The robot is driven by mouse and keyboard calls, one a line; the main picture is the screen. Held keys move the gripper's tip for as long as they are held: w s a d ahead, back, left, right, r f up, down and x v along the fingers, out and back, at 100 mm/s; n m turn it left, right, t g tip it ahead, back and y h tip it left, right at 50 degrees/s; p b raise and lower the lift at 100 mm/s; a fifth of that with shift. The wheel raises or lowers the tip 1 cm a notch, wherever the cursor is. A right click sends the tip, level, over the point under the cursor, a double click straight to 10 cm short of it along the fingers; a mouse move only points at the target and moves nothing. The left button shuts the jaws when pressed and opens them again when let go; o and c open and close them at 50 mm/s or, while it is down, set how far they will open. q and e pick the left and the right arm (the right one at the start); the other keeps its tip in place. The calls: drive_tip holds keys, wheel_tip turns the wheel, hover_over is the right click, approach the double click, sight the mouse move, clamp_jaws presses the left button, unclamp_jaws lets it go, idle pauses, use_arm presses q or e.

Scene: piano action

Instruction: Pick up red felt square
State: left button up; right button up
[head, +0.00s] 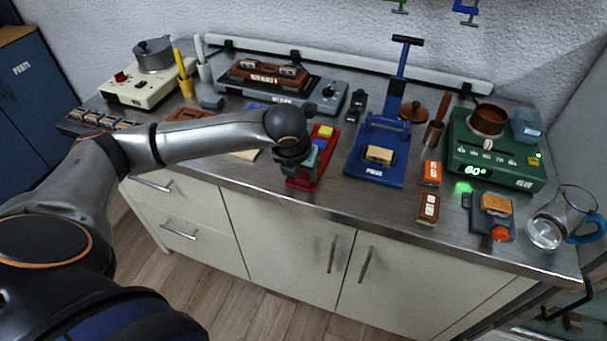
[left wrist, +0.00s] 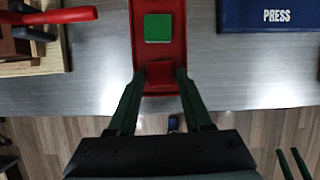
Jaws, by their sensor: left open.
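The red felt square (left wrist: 160,73) lies at the near end of a red tray (left wrist: 145,20) in the left wrist view. A green square (left wrist: 158,28) lies farther up that tray. My left gripper (left wrist: 157,80) is open, with its fingertips on either side of the red square in the picture. I cannot tell how far above it they are. In the head view my left gripper (head: 291,165) hangs over the near left part of the red tray (head: 318,168) and hides the red square. A yellow square (head: 325,131) shows at the tray's far end.
A blue press (head: 362,172) stands right of the tray. Farther right are a green glue heater (head: 495,155) and a glass jug (head: 560,222). Bare counter (head: 345,207) runs along the front edge.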

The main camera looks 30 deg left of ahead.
use_arm(q)
clamp_jaws()
idle(0.3)
drive_tip(key=shift+r, duration=0.15)
